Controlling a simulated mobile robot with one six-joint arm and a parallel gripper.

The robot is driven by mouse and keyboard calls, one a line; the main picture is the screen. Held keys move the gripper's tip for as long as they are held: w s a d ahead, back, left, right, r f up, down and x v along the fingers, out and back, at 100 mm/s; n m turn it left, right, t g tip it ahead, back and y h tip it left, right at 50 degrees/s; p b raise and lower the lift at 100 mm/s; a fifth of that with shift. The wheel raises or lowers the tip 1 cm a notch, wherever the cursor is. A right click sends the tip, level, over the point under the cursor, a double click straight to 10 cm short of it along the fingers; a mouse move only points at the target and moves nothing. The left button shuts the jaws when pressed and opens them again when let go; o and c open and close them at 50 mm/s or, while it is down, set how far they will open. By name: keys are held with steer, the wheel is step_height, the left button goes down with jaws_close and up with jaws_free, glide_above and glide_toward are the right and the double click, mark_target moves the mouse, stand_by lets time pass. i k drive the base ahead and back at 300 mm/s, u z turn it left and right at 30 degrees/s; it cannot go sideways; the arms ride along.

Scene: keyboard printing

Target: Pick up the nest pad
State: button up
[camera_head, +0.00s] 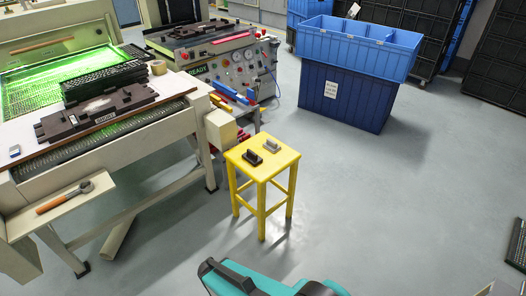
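A dark brown, notched pad (85,118), which looks like the nest pad, lies flat on the white work table at the left. It has a small pale label on its front edge and a pale patch on its top.
A yellow stool (260,162) with two small handled tools stands right of the table. A printing machine (235,68) stands behind. Blue crates (345,95) are at the back. A tape roll (158,67) lies near the keyboards.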

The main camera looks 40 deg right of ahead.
mark_target(271, 146)
steer(key=z, duration=0.1)
steer(key=i, duration=0.95)
steer(key=u, duration=0.05)
